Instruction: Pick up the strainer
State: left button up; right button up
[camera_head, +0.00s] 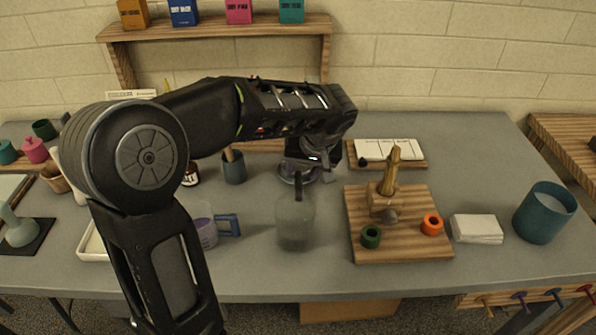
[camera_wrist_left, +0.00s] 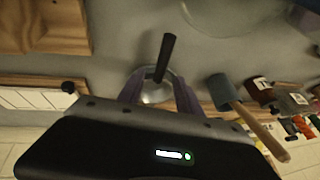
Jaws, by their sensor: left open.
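The strainer has a round metal bowl (camera_head: 286,177) and a dark handle that points toward the front of the table in the head view. In the left wrist view, its dark handle (camera_wrist_left: 167,55) sticks up above the bowl, and the bowl lies between the fingers. My left gripper (camera_head: 308,172) reaches over the table from the left and points down at the strainer. In the left wrist view, my left gripper (camera_wrist_left: 158,88) is open, with one purple finger on each side of the bowl. Contact cannot be told. My right gripper is out of view.
A clear glass jar (camera_head: 296,225) stands just in front of the strainer. A grey cup (camera_head: 234,168) with a wooden-handled tool is to the left. A wooden board (camera_head: 405,250) with small items lies to the right. White tiles (camera_head: 477,229) and a blue container (camera_head: 540,222) are farther right.

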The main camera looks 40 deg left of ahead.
aim_at(299, 177)
pick_arm(q)
jog(key=x, duration=0.3)
jog(key=shift+a+f, duration=0.1)
jog(key=shift+f, duration=0.1)
jog(key=shift+c, duration=0.5)
grip_shut()
dwell(0.4)
